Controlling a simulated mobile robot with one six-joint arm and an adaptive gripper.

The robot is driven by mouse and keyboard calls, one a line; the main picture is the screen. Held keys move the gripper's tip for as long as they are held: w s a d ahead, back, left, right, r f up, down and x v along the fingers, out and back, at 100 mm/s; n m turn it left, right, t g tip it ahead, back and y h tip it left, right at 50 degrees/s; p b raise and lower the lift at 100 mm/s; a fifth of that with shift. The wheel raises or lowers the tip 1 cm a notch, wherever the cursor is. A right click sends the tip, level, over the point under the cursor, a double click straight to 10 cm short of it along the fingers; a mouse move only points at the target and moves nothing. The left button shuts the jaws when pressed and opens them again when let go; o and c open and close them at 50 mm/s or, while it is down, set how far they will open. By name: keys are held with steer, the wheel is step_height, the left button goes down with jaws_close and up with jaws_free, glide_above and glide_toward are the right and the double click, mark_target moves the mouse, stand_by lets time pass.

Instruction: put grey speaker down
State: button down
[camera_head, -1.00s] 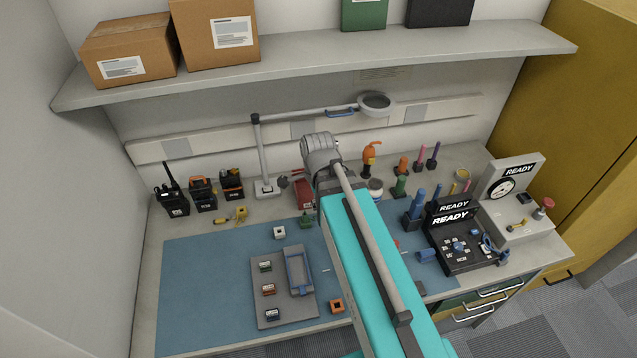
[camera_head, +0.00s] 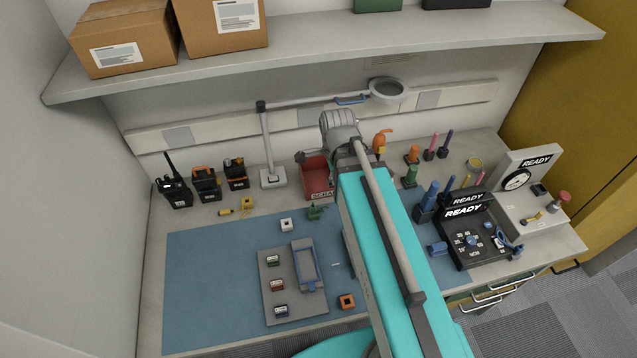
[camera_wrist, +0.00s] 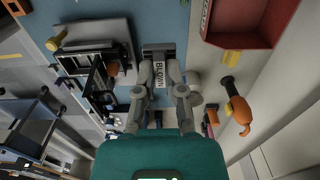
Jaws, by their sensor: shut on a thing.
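My gripper (camera_wrist: 159,74) shows in the wrist view, with its two fingers on either side of a small grey block, the grey speaker (camera_wrist: 158,50). A pale label reading something like "BLOWN" is on it. The fingers are shut on it. What lies directly under it is mostly hidden, so I cannot tell whether it touches the bench. In the head view my arm covers the gripper and the speaker.
A red scrap bin (camera_head: 317,179) stands at the back of the bench; it also shows in the wrist view (camera_wrist: 247,22). A grey tray (camera_head: 273,302) lies on the blue mat (camera_head: 205,290). Black READY test units (camera_head: 470,240) stand right. The mat's left part is clear.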

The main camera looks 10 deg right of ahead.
steer(key=shift+w+d+f+b, duration=0.15)
steer(key=shift+w+f+b, duration=0.05)
steer(key=shift+f+b, duration=0.4)
steer(key=shift+w+d+f+b, duration=0.15)
steer(key=shift+f+b, duration=0.4)
steer(key=shift+w+d+f+b, duration=0.15)
steer(key=shift+w+f+b, duration=0.05)
steer(key=shift+f+b, duration=0.4)
steer(key=w+f+b, duration=0.3)
steer(key=w, duration=0.1)
steer(key=w+f+b, duration=0.3)
steer(key=w, duration=0.1)
steer(key=w+a+f+b, duration=0.1)
steer(key=w+f+b, duration=0.1)
steer(key=w, duration=0.3)
steer(key=shift+a+f+b, duration=0.1)
steer(key=shift+f+b, duration=0.3)
steer(key=shift+f, duration=0.1)
steer(key=shift+w, duration=0.1)
